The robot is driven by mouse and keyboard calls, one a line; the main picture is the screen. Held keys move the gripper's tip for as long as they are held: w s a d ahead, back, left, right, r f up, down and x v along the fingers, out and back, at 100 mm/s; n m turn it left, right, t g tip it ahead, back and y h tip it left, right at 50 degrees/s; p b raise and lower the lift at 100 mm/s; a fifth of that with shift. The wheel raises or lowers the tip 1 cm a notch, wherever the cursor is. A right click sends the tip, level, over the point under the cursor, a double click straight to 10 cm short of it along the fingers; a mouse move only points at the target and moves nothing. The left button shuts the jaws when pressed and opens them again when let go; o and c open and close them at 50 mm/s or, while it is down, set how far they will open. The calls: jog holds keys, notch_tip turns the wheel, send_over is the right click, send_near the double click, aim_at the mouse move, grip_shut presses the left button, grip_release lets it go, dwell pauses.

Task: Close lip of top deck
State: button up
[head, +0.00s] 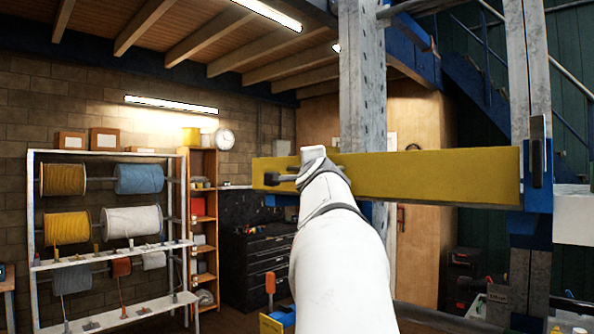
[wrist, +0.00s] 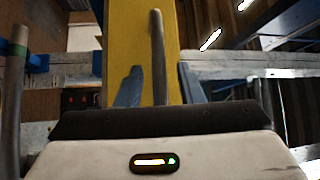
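A long yellow bar, which looks like the lip (head: 440,176), runs level across the head view, its right end at a grey upright with a blue bracket. My gripper (head: 296,172) is in front of its left part, at the end of my white arm. A short dark rod-like piece shows just left of the gripper; I cannot tell whether it belongs to the gripper or the bar. In the wrist view the yellow face (wrist: 140,35) fills the upper middle, with a grey rod in front of it. The fingertips and any contact are unclear.
A perforated grey post (head: 362,75) stands behind the bar, and the second upright (head: 528,70) is at the right. A white rack with spools (head: 110,238) and a dark tool chest (head: 260,255) stand at the left. Blue stairs rise behind at the right.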

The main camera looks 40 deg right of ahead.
jog(key=r+b+v, duration=0.1)
jog(key=v, duration=0.6)
jog(key=shift+s+a+f+b, duration=0.2)
jog(key=shift+s+f+b, duration=0.1)
jog(key=shift+f, duration=0.25)
jog(key=w+a+f+n+g+y, duration=0.1)
jog(key=w+a+f+n+y, duration=0.1)
jog(key=a+f+n+y, duration=0.6)
jog(key=w+a+f+n+g+y, duration=0.1)
jog(key=w+a+f+n+g, duration=0.2)
jog(key=a+f, duration=0.95)
jog(key=s+a+f+n+g+y, duration=0.1)
jog(key=s+a+f+n, duration=0.3)
jog(key=f, duration=0.5)
jog(key=s+a+f+n+g+y, duration=0.1)
jog(key=s+a+f+n+g, duration=0.2)
jog(key=s+f, duration=0.4)
jog(key=s+a+f+n+g+y, duration=0.1)
jog(key=s+a+f+n+g, duration=0.3)
jog(key=f, duration=0.8)
jog(key=s+n, duration=0.2)
jog(key=shift+s+a, duration=0.25)
jog(key=shift+a, duration=0.05)
jog(key=shift+f, duration=0.1)
